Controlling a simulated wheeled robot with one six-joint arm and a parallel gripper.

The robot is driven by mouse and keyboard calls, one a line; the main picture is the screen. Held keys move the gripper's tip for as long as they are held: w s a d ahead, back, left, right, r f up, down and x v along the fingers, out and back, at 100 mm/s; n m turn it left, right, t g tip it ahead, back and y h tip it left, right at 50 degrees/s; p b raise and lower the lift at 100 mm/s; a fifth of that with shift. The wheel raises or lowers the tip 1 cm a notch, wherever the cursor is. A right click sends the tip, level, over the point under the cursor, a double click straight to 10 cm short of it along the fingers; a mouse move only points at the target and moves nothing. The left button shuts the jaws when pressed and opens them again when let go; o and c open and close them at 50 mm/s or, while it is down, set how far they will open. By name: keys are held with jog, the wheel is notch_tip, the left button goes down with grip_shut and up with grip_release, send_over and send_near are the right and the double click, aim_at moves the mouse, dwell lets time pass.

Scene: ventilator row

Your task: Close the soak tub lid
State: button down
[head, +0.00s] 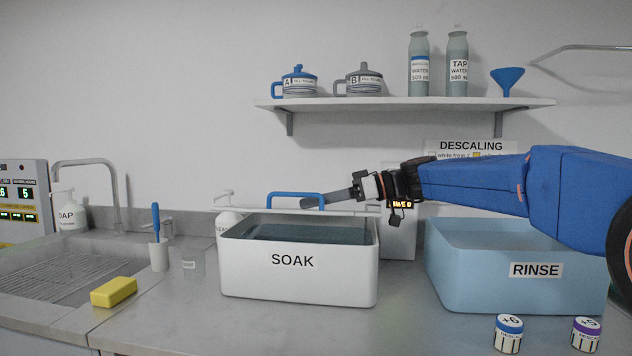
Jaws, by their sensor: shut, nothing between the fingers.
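The soak tub (299,277) is a white box labelled SOAK on the counter, with dark liquid showing inside its open top. Its lid (340,211) appears as a thin light edge raised at the back of the tub, with a blue handle (294,195) on it. My gripper (308,202) is shut and empty. It points left, above the tub's back right part, with its fingertips close to the right end of the blue handle. I cannot tell whether they touch it. My gripper and wrist hide part of the lid's right side.
A blue RINSE tub (470,283) stands to the right, under my arm. Two small jars (508,334) (586,333) stand at the front right. A yellow sponge (114,292), a brush cup (158,254) and the sink (70,275) are left. A shelf (400,104) hangs above.

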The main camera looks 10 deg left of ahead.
jog(key=f, duration=0.1)
jog(key=s+f+n, duration=0.1)
jog(key=f, duration=0.1)
jog(key=shift+f, duration=0.2)
jog(key=shift+s+f, duration=0.1)
jog(key=shift+f, duration=0.85)
